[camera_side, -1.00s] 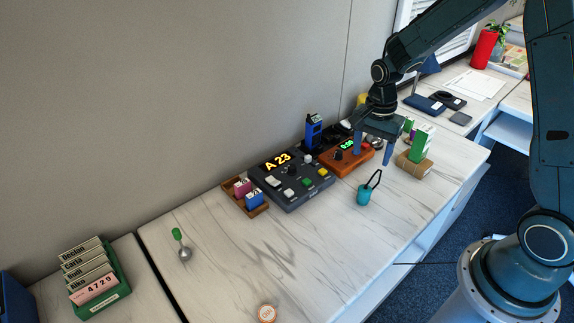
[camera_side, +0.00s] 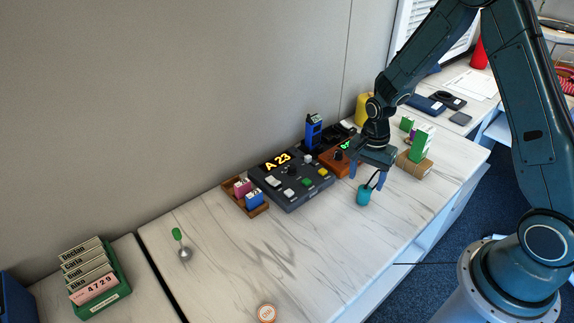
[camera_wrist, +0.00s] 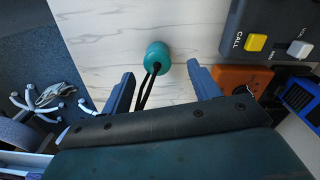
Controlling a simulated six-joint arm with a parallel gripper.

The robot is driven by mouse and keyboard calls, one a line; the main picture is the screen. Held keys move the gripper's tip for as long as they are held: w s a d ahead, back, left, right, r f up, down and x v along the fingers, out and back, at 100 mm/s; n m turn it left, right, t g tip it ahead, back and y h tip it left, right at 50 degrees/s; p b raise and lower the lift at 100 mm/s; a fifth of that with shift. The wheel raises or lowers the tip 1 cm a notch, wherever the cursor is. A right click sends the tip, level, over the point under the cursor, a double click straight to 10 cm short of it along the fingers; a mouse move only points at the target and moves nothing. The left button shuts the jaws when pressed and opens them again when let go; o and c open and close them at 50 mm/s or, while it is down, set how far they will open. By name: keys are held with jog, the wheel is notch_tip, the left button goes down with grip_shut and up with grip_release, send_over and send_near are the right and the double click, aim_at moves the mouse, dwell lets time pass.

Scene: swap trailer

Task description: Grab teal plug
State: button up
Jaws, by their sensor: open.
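The teal plug (camera_side: 363,195) is a small cylinder with a black looped cord, standing on the pale marbled table in front of the orange box. In the wrist view the teal plug (camera_wrist: 157,55) shows ahead of and between the two fingers, with its cord running back between them. My gripper (camera_side: 367,183) is open, its fingers pointing down just above and around the cord. In the wrist view my gripper (camera_wrist: 160,75) has its blue fingers spread to either side of the cord. Nothing is held.
The dark control panel (camera_side: 292,180) and the orange box (camera_side: 340,162) stand behind the plug. A wooden block with a green-white box (camera_side: 421,140) is to the right. A small wooden tray (camera_side: 236,200) is further left. The table front-left is mostly clear.

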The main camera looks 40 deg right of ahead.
aim_at(365, 188)
jog(key=shift+s+f, duration=0.2)
jog(key=shift+f, duration=2.4)
jog(key=c, duration=1.1)
